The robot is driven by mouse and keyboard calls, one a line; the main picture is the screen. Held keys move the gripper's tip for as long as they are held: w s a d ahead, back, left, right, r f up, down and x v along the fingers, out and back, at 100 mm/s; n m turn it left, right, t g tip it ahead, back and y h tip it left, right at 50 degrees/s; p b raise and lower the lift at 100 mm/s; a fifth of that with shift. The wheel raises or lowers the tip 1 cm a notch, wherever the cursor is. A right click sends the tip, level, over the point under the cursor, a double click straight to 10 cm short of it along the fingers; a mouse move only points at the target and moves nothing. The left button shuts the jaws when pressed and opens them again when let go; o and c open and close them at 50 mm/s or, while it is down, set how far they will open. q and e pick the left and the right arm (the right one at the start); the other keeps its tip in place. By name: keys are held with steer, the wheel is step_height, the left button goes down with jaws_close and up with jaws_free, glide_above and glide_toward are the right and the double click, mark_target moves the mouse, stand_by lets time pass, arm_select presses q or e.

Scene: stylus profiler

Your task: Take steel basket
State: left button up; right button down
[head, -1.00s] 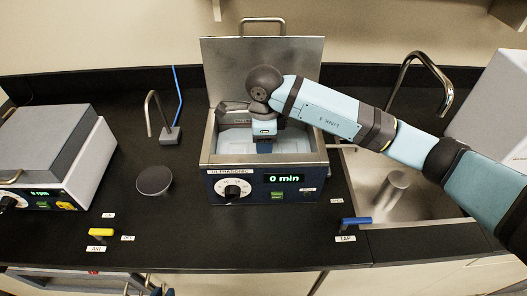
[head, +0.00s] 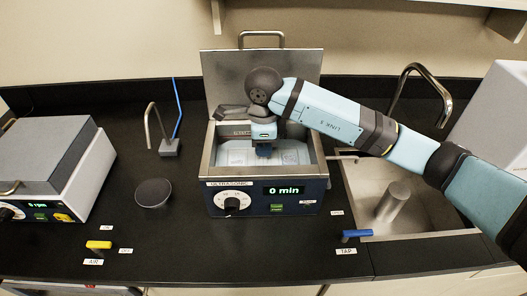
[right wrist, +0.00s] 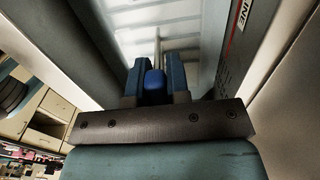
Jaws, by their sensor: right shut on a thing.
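My right gripper (head: 263,150) points down over the open ultrasonic bath (head: 265,197). In the right wrist view its two fingers (right wrist: 155,85) are shut on a blue grip (right wrist: 154,86), which has a thin steel rod running from it. This looks like the handle of the steel basket. The basket itself is hard to make out. Pale lines show in the bath's light interior, but I cannot tell its edges or whether it is clear of the bath floor. My left gripper is not in view.
The bath's raised lid (head: 262,80) stands behind the gripper. A sink (head: 385,215) with a blue tap lever (head: 356,234) lies to the right. A dark round dish (head: 153,192), a small spout (head: 168,147) and a boxy instrument (head: 50,165) are at left.

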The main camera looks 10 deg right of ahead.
step_height(320, 180, up, 18)
steer(key=b, duration=0.1)
steer(key=shift+f, duration=0.15)
steer(key=c, duration=1.8)
jaws_free()
steer(key=shift+s, duration=0.1)
jaws_close()
